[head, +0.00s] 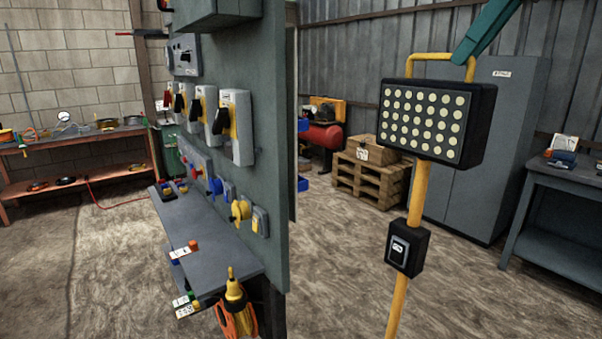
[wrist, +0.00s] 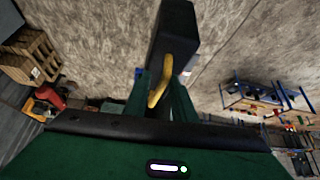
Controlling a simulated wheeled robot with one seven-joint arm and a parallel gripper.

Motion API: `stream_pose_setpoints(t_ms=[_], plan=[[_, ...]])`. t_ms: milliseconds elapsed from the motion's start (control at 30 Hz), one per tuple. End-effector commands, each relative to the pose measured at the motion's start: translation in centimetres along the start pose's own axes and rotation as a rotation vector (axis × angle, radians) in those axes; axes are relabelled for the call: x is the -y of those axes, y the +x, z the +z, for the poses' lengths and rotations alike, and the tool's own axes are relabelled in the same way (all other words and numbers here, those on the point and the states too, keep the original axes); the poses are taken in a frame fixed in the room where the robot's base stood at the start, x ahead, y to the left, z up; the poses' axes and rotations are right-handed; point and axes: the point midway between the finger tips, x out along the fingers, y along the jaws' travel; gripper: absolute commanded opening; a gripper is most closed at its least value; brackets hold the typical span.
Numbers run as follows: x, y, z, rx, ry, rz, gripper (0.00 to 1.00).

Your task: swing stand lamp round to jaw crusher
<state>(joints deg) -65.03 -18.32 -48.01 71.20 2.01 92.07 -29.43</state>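The stand lamp (head: 435,120) stands at the right in the head view. It has a black head with rows of pale round lights facing my body camera, on a yellow post (head: 419,205) with a small black switch box (head: 407,249). A yellow handle (head: 438,56) loops over the lamp head. My gripper (head: 468,58) reaches it from the upper right. In the wrist view, the green fingers (wrist: 160,88) stand close on both sides of the yellow handle (wrist: 158,92) and look shut on it. The black lamp head (wrist: 174,32) lies beyond. I cannot make out the jaw crusher.
A grey switch panel (head: 270,100) with a shelf (head: 215,235) stands left of the lamp. Behind are a pallet stack (head: 368,182), a grey cabinet (head: 500,130) and a workbench (head: 555,225). Floor between panel and lamp is clear.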

Motion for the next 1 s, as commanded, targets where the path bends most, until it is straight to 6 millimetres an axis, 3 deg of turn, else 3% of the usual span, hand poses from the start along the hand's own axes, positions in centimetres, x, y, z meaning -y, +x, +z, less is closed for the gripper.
stream_pose_setpoints(t_ms=[433, 1000], plan=[[-0.9, 0.0, -0.1, -0.002, -0.146, -0.090, 0.22], [-1.3, 0.0, -0.2, -0.004, -0.202, -0.126, 0.22]])
